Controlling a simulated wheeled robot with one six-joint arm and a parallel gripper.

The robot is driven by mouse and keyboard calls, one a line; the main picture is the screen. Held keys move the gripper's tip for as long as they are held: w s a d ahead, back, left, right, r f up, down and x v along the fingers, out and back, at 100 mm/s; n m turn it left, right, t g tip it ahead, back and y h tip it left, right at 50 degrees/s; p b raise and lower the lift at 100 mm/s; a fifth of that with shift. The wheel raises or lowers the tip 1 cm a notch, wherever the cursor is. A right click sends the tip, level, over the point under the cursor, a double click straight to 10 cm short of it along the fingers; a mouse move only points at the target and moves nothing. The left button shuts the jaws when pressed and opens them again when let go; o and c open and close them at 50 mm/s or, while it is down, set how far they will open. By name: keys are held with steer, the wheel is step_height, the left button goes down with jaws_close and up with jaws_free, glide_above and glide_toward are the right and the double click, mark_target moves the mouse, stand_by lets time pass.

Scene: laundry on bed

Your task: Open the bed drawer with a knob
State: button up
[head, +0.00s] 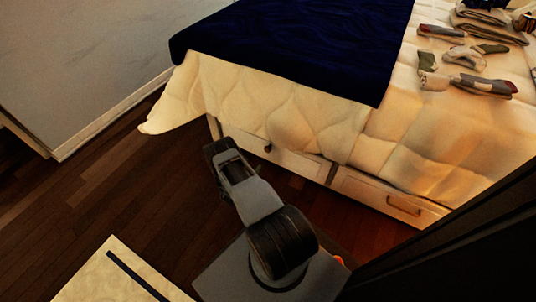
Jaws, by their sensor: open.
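The bed drawer with a knob (292,162) is a pale front panel low in the side of the bed, right of my arm's far end. Its small dark round knob (268,149) shows just under the edge of the hanging quilt. The drawer looks shut. My gripper (222,150) is the dark far end of my arm, left of the knob in the picture and apart from it. It is open, and I see nothing held in it. Its fingertips are hard to make out, and my own arm hides part of the drawer's left end.
A second drawer (370,193) with a bar handle (403,207) is to the right. The cream quilt (310,115) hangs over the drawer tops. A dark blue blanket (300,40) and several clothes (466,57) lie on the bed. Wooden floor (110,185) is clear at left; a pale rug (95,280) lies in front.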

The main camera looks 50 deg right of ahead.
mark_target(267, 150)
steer(key=b+x, duration=0.1)
steer(key=x, duration=0.2)
steer(key=b+x, duration=0.2)
steer(key=x, duration=0.2)
steer(key=s+f+b+x, duration=0.1)
steer(key=x, duration=0.3)
steer(key=shift+d, duration=0.4)
steer(key=shift+b+x, duration=0.45)
steer(key=shift+x, duration=0.5)
steer(key=shift+r, duration=0.15)
steer(key=shift+c, duration=0.4)
steer(key=shift+a, duration=0.1)
jaws_close()
